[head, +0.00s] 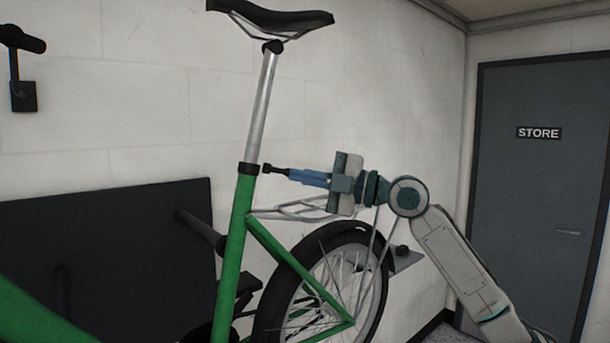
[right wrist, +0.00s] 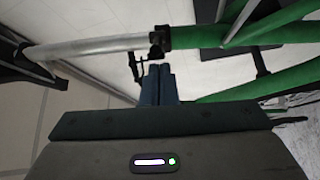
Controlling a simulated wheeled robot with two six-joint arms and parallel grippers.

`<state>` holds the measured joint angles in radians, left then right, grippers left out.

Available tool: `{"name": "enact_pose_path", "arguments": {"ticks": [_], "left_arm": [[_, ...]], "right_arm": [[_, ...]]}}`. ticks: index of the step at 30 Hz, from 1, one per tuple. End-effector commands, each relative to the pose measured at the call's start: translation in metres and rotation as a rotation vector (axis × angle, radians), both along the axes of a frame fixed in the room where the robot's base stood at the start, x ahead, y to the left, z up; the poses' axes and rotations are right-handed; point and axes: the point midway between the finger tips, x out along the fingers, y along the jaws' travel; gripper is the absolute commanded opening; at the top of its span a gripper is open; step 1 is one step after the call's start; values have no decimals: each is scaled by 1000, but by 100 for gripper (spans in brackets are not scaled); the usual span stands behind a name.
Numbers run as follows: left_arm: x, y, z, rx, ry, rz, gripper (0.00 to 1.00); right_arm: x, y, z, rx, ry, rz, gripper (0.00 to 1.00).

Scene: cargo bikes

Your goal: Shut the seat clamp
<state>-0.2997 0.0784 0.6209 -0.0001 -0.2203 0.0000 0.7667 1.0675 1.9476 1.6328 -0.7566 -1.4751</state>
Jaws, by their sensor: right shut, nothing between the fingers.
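The seat clamp (head: 248,168) is a black collar where the silver seat post (head: 262,105) enters the green frame (head: 234,235). In the right wrist view the clamp (right wrist: 160,38) is just beyond my fingertips, with a thin dark lever-like part (right wrist: 136,68) left of them. My right gripper (head: 292,174) comes in from the right at clamp height. It is shut and empty, its blue fingers (right wrist: 158,68) together. Whether the fingertips touch the dark part I cannot tell. My left gripper is out of view.
The black saddle (head: 275,18) is above and the rear wheel (head: 330,285) with a silver rack (head: 295,208) is below my right gripper. A dark panel (head: 100,240) is on the wall behind. A grey store door (head: 540,190) is at right.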

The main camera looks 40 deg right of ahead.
Motion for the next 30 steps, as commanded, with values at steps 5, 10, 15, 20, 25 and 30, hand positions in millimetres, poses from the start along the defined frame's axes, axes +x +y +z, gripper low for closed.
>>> {"name": "enact_pose_path", "arguments": {"ticks": [5, 10, 15, 20, 25, 30], "left_arm": [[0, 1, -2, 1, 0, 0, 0], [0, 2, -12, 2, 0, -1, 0], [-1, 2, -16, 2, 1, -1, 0], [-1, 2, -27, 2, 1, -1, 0], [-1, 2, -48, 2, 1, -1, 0], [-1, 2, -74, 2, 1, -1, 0]], "right_arm": [[0, 0, -1, 1, -2, 6, 0], [0, -1, -3, 4, -11, 41, 0], [0, -2, -2, 3, -17, 66, 0], [2, -3, -5, 7, -28, 108, 0], [5, -7, -9, 11, -52, 197, 0], [12, -14, -12, 15, -86, 335, 0]]}}
